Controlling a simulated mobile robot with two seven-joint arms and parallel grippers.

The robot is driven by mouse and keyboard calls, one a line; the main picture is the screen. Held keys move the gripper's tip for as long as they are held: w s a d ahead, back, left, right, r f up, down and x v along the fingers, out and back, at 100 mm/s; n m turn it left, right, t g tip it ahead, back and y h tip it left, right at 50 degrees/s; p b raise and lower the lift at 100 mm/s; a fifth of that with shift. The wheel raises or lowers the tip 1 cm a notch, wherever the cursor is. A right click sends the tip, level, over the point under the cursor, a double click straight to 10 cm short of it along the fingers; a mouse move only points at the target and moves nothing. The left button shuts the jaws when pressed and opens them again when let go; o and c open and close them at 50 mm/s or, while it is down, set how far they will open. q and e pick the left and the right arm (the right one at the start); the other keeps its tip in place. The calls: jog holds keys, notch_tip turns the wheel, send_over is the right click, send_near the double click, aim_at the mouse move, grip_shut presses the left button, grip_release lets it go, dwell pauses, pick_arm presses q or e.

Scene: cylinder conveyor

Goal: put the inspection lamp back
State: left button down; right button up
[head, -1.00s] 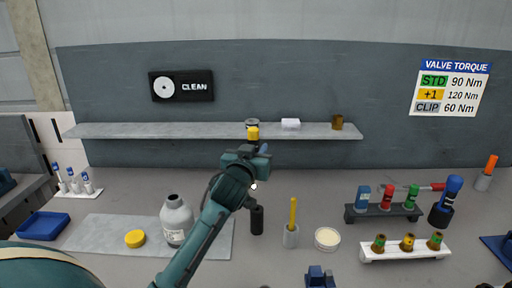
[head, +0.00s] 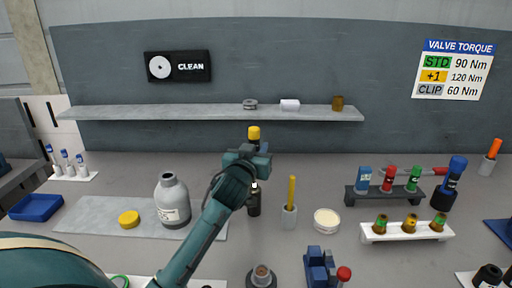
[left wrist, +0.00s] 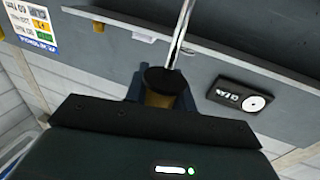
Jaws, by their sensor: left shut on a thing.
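My left gripper (head: 253,150) is shut on a yellow-topped thing (head: 253,132), which I take to be the inspection lamp. Its yellow end stands up above the jaws. In the left wrist view a dark round collar and a shiny thin metal rod (left wrist: 183,30) show at the jaws (left wrist: 160,95); the rod points down towards the table. A black upright cylinder (head: 254,204) stands on the table just below the gripper in the head view. The gripper and arm hide part of the gap, so I cannot tell if the rod touches it. My right gripper is out of view.
A grey bottle (head: 173,203) and yellow lid (head: 129,218) are left of the arm. A cup with a yellow stick (head: 290,213) and a round dish (head: 327,220) stand to the right. Racks (head: 408,231) lie farther right. A shelf (head: 210,113) runs behind.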

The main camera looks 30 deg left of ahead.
pick_arm(q)
jog(key=shift+f, duration=0.1)
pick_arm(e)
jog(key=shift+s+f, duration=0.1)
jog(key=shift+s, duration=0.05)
pick_arm(q)
jog(key=shift+f, duration=0.3)
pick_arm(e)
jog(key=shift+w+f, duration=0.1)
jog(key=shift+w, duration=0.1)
pick_arm(q)
jog(key=shift+f+b, duration=0.2)
jog(key=shift+b, duration=0.15)
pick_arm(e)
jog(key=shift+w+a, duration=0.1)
pick_arm(q)
jog(key=shift+f, duration=0.3)
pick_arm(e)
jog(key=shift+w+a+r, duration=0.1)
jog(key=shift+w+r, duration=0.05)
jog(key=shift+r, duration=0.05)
pick_arm(q)
jog(key=shift+f+b, duration=0.55)
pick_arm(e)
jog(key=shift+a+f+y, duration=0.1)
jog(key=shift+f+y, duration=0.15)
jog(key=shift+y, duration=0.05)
